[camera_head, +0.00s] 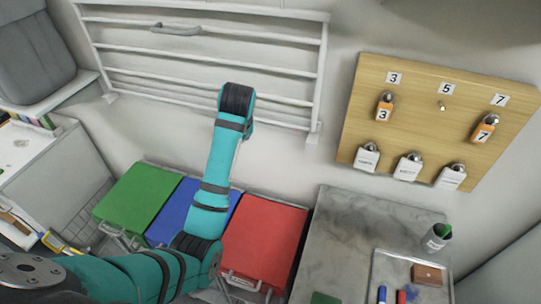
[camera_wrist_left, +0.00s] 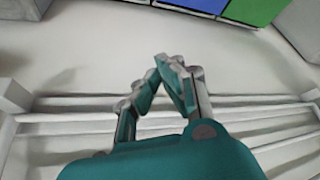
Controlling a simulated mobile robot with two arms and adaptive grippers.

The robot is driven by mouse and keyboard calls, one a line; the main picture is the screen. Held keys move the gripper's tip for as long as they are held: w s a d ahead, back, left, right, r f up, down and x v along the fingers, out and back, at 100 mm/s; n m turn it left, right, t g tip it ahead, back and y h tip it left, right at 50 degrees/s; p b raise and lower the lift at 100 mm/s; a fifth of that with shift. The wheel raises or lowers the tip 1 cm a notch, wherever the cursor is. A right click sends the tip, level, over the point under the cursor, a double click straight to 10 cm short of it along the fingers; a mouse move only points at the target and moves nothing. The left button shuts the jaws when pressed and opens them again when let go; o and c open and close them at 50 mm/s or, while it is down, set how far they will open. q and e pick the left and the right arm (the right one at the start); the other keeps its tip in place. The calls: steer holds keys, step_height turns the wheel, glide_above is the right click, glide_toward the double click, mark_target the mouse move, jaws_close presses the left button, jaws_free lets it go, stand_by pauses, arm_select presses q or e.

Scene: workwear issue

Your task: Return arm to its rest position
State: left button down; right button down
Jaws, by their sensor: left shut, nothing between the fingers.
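My left arm (camera_head: 212,185), teal with black bands, comes in from the lower left in the head view. It reaches up past the colored bins, and its black end joint (camera_head: 237,99) is in front of the white wall rack (camera_head: 205,47). The fingers of my left gripper cannot be made out in the head view. In the left wrist view my left gripper (camera_wrist_left: 166,66) is shut and empty, its fingertips meeting in front of pale wall or floor. The rack rails (camera_wrist_left: 75,122) lie behind it there. My right gripper is in neither view.
Green (camera_head: 137,197), blue (camera_head: 180,212) and red (camera_head: 265,240) bins stand below the arm. A wooden tag board (camera_head: 425,112) hangs above. A grey chair (camera_head: 35,55) is at the upper left.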

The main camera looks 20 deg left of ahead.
arm_select(q)
steer(key=shift+r, duration=0.35)
steer(key=shift+f, duration=0.1)
